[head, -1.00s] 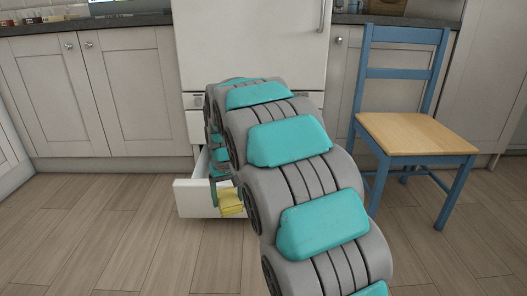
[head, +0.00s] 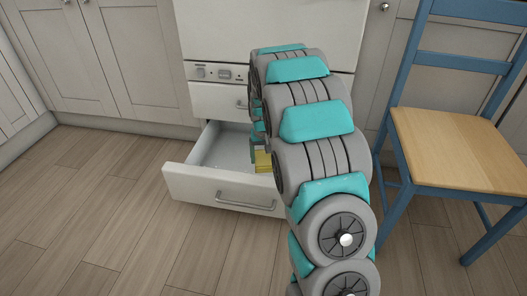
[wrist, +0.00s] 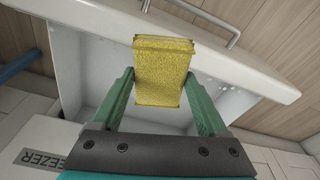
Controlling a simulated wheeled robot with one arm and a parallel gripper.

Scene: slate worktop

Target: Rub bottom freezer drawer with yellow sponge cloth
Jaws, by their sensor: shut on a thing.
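The bottom freezer drawer (head: 218,190) is pulled out, with its white interior and front handle showing in the head view. The yellow sponge cloth (head: 263,161) is over the right part of the drawer, behind the front panel. My gripper (wrist: 160,78) is shut on the sponge cloth (wrist: 163,68), with one green finger at each side. In the wrist view the drawer's front wall (wrist: 232,68) runs behind the sponge. I cannot tell whether the sponge touches the drawer. My arm hides the drawer's right end in the head view.
A closed drawer (head: 218,101) and a control panel (head: 215,73) sit above the open one. A blue chair with a wooden seat (head: 455,150) stands close on the right. The wooden floor (head: 90,215) at the left is clear. A FREEZER label (wrist: 42,158) shows in the wrist view.

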